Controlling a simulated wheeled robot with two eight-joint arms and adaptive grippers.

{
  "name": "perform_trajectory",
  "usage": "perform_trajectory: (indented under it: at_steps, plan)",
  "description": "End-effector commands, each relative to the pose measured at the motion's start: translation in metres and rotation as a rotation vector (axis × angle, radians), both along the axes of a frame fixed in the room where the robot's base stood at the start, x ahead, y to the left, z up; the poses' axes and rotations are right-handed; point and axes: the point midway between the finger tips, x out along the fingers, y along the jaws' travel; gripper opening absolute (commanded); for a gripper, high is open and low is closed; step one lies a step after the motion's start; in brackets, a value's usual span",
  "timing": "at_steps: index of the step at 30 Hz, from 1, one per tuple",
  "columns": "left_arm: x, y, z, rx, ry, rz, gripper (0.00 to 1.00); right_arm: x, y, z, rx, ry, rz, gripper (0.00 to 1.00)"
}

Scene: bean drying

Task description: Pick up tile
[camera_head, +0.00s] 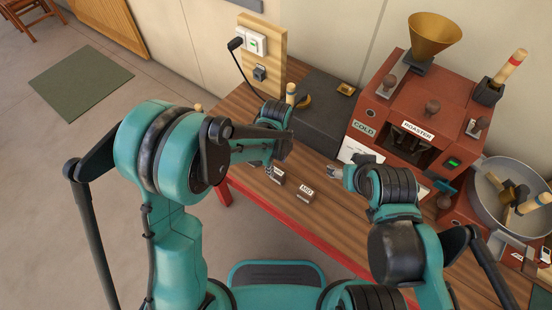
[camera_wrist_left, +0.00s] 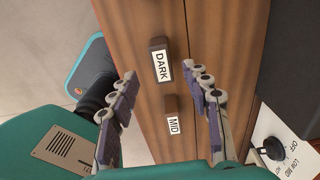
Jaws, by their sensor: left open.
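Two small brown tiles with white labels lie on the wooden table. The DARK tile (camera_wrist_left: 160,62) is at the top middle of the left wrist view, and the MID tile (camera_wrist_left: 173,115) is below it. In the head view the MID tile (camera_head: 306,192) is in plain sight; the other tile (camera_head: 278,176) is beside my left gripper (camera_head: 268,166), partly covered. My left gripper (camera_wrist_left: 163,75) is open and empty, its fingers either side of the tiles in the wrist view. My right gripper (camera_head: 336,172) is right of the MID tile; its finger opening is unclear.
The red roaster (camera_head: 412,118) with a brass funnel (camera_head: 434,35) stands at the back right. A dark box (camera_head: 322,108) sits behind the tiles. A grey pan (camera_head: 490,190) is at the right. Bare table (camera_head: 345,225) lies in front of the MID tile.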

Motion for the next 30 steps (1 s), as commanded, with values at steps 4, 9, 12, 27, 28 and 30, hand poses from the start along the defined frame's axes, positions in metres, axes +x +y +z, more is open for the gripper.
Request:
perform_trajectory:
  at_steps: [4,9,12,27,28,30]
  plan:
    - [0.0,-0.002,-0.017,0.002,0.006,-0.023,0.48,0.0,0.0,-0.007,0.0,0.0,0.0,0.63]
    - [0.0,-0.002,-0.034,0.002,0.005,-0.02,0.48,0.0,0.0,-0.014,0.0,0.0,0.0,0.63]
    - [0.001,-0.002,-0.045,0.002,0.005,-0.019,0.48,0.0,0.0,-0.02,0.0,0.0,0.0,0.63]
    - [0.002,-0.003,-0.08,0.001,0.004,-0.017,0.43,0.0,0.0,-0.037,0.0,0.0,0.0,0.63]
    - [0.002,-0.003,-0.08,0.001,0.004,-0.017,0.35,0.0,0.0,-0.037,0.0,0.0,0.0,0.63]
    - [0.002,-0.003,-0.08,0.001,0.004,-0.017,0.17,0.0,0.0,-0.037,0.0,0.0,0.0,0.63]
